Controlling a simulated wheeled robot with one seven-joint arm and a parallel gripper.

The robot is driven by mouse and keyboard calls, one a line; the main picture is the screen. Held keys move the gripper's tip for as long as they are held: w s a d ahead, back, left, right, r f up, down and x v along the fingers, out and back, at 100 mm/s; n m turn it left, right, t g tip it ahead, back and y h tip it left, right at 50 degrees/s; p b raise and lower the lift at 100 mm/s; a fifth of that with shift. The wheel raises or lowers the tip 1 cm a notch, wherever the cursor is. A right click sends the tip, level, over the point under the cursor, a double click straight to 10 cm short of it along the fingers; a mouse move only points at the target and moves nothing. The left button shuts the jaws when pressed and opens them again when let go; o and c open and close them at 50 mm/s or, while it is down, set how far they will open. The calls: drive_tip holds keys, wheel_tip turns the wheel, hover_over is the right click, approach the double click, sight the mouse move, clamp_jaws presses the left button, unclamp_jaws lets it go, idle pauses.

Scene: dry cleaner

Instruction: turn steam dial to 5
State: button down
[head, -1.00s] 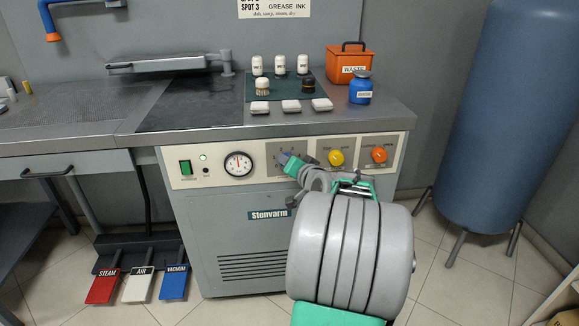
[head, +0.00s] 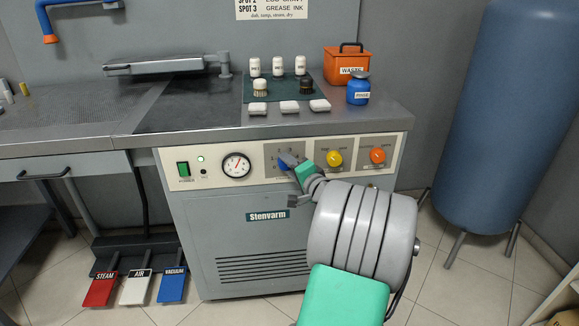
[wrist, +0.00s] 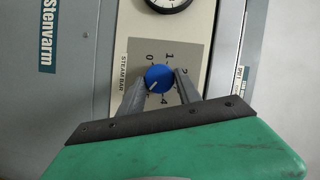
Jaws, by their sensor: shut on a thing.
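The blue steam dial (wrist: 158,77) sits on a panel marked STEAM BAR in the wrist view. Numbers 0, 1, 2 and 4 show around it. The dial's white pointer line is aimed to the lower left in that picture, past the 4, toward my left finger; the mark there is hidden. My gripper (wrist: 159,86) is shut on the dial, with one finger on each side. In the head view the dial (head: 284,164) is partly covered by my gripper (head: 287,166). The pressure gauge (head: 236,166) beside it has its needle tilted to the upper right.
A yellow knob (head: 335,159) and an orange knob (head: 377,156) are to the right on the same panel. A green power switch (head: 183,169) is at the left. Bottles and an orange waste box (head: 347,66) stand on the worktop above. A blue tank (head: 507,110) is at the right.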

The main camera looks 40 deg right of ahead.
idle(0.3)
drive_tip(key=c, duration=0.8)
unclamp_jaws()
drive_tip(key=shift+c, duration=0.2)
drive_tip(key=p+v, duration=0.1)
drive_tip(key=v, duration=0.6)
drive_tip(key=shift+s, duration=0.35)
drive_tip(key=shift+w+a+r, duration=0.1)
drive_tip(key=shift+a+r, duration=0.05)
